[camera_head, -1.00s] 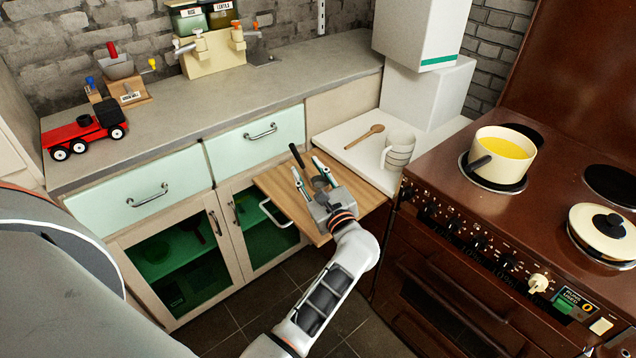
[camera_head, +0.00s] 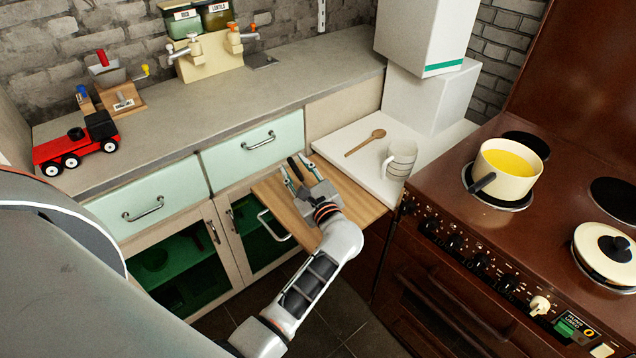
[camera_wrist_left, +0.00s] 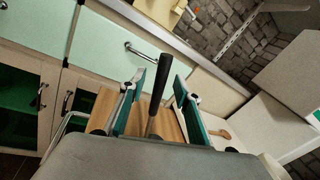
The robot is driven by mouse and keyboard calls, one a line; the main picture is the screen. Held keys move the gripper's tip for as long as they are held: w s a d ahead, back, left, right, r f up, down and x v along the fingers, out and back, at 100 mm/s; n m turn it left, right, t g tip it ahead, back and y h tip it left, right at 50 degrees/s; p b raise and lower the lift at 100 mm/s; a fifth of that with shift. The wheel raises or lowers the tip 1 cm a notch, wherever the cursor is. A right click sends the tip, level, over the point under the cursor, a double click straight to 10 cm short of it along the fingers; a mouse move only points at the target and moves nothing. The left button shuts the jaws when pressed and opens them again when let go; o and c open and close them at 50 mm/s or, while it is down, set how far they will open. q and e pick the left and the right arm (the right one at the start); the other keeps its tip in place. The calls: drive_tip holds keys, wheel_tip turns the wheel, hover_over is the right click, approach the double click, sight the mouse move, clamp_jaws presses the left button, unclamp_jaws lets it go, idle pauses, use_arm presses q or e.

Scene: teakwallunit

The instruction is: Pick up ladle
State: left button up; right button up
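The ladle (camera_head: 294,166) lies on the pull-out wooden board, its dark handle pointing toward the drawers. In the left wrist view the black handle (camera_wrist_left: 158,82) stands out between the two fingers. My left gripper (camera_head: 298,173) is over the board, with its teal-padded fingers spread, one on each side of the handle. Gaps show between handle and fingers in the left wrist view (camera_wrist_left: 158,100), so it is open. The ladle's bowl end is hidden by the gripper. My right gripper is not in view.
The wooden board (camera_head: 352,207) sticks out below the green-fronted drawers (camera_head: 255,147). A white shelf to its right holds a wooden spoon (camera_head: 365,143) and a striped mug (camera_head: 400,160). The brown stove (camera_head: 440,185) with a pot (camera_head: 505,170) stands at right.

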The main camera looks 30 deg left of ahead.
use_arm(q)
drive_tip(key=shift+a, duration=0.1)
drive_tip(key=shift+s+r, duration=0.1)
drive_tip(key=shift+s, duration=0.05)
drive_tip(key=shift+c, duration=0.7)
clamp_jaws()
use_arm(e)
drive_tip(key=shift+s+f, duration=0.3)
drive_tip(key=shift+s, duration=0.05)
use_arm(q)
wheel_tip(320, 180, up, 6)
drive_tip(key=p, duration=0.3)
drive_tip(key=shift+f+p, duration=0.2)
drive_tip(key=shift+p, duration=0.15)
wheel_tip(320, 180, up, 3)
drive_tip(key=shift+r, duration=0.7)
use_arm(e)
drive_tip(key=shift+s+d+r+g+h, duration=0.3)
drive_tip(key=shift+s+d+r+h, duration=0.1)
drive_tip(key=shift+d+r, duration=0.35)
